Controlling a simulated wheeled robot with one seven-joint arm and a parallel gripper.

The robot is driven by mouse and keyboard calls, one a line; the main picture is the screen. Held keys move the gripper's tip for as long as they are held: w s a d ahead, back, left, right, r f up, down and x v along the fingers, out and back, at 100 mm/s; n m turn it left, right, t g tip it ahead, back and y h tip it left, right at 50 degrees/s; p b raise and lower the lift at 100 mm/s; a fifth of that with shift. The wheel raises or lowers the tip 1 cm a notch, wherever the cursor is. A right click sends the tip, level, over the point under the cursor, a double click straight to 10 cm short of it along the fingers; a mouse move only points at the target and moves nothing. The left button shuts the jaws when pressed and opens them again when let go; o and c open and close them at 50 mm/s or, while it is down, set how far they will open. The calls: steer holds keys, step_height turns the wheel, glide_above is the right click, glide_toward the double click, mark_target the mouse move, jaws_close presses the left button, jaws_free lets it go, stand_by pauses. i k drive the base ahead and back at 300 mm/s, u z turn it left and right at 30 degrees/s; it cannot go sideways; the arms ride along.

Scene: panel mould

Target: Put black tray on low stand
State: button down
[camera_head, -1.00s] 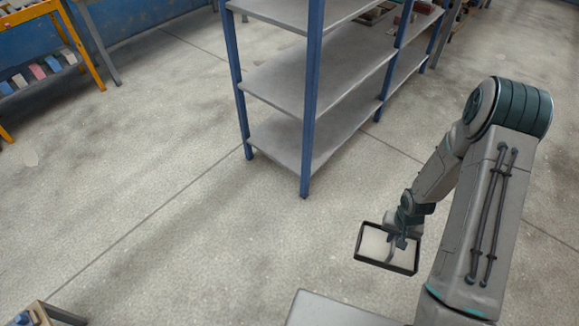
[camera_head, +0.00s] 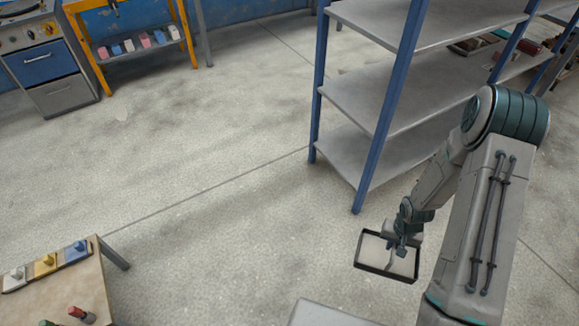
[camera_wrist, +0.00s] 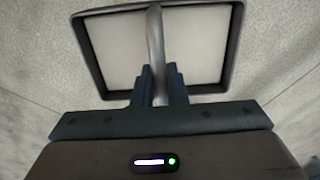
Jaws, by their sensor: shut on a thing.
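The black tray (camera_head: 374,262) has a dark rim and a pale inside, and hangs in the air above the floor in the head view. My gripper (camera_head: 400,243) is shut on it, at a handle that rises over its middle. In the wrist view the tray (camera_wrist: 90,50) fills the top, and the grey handle sits between my gripper's dark fingers (camera_wrist: 157,88). The tray looks about level. I cannot pick out a low stand for certain in these frames.
A blue-posted grey shelf rack (camera_head: 400,90) stands beyond my arm. A wooden table (camera_head: 70,285) with coloured blocks is at lower left. An orange-framed bench (camera_head: 185,40) and a grey drawer cabinet (camera_head: 50,70) stand at the back left. The floor between is clear.

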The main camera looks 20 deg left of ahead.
mark_target(59, 302)
steer(key=u, duration=1.65)
steer(key=i, duration=2.25)
steer(key=u, duration=2.65)
steer(key=i, duration=1)
